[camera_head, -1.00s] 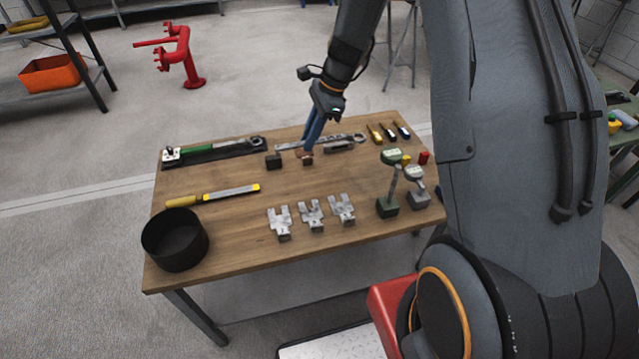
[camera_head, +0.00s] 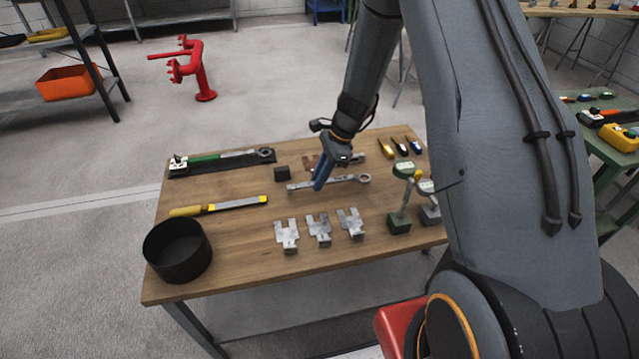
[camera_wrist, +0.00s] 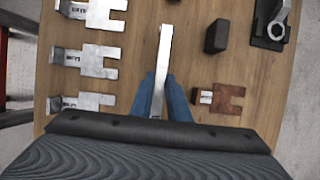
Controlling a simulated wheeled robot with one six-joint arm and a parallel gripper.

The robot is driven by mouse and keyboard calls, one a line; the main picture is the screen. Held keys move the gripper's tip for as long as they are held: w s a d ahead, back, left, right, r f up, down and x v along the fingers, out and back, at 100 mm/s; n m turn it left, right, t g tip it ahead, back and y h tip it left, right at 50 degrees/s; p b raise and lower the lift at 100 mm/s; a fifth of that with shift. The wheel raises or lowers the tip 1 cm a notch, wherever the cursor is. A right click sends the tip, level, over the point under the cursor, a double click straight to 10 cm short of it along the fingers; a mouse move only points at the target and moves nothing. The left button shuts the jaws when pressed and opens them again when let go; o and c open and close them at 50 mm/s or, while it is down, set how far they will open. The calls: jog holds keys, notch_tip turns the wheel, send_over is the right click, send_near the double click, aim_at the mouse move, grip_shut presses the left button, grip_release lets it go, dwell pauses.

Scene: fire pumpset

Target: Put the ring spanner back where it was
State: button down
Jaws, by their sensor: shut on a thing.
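The ring spanner (camera_head: 345,180) is a long silver bar with a ring at its right end in the head view. My gripper (camera_head: 319,184) is shut on its shank with blue fingers, left of its middle. In the wrist view the spanner (camera_wrist: 163,65) runs away from me between the fingers (camera_wrist: 160,97). It is over the middle of the wooden table (camera_head: 235,235), in front of a dark block (camera_head: 282,173) and a rusty brown notched plate (camera_wrist: 222,98). I cannot tell whether it touches the tabletop.
Several silver notched brackets (camera_head: 319,230) stand in front of the spanner. A yellow-handled file (camera_head: 235,205) and a black round pan (camera_head: 177,250) are at left. A green-handled tool (camera_head: 215,157) lies at the back left.

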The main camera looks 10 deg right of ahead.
aim_at(334, 180)
jog(key=shift+f, duration=1.1)
jog(key=shift+f, duration=0.15)
jog(key=c, duration=1.7)
grip_release()
jog(key=b+v, duration=0.1)
jog(key=v, duration=1)
jog(key=s+r+n+h, duration=0.1)
jog(key=s+r+n, duration=0.2)
jog(key=s+n, duration=0.3)
jog(key=s+r+n+h, duration=0.2)
jog(key=s+n, duration=0.4)
jog(key=s, duration=0.4)
jog(key=s+a+r+n+h, duration=0.1)
jog(key=s+r+n, duration=0.3)
jog(key=s, duration=0.5)
jog(key=shift+s+r+n, duration=0.1)
jog(key=shift+r+n, duration=0.2)
jog(key=shift+n, duration=0.7)
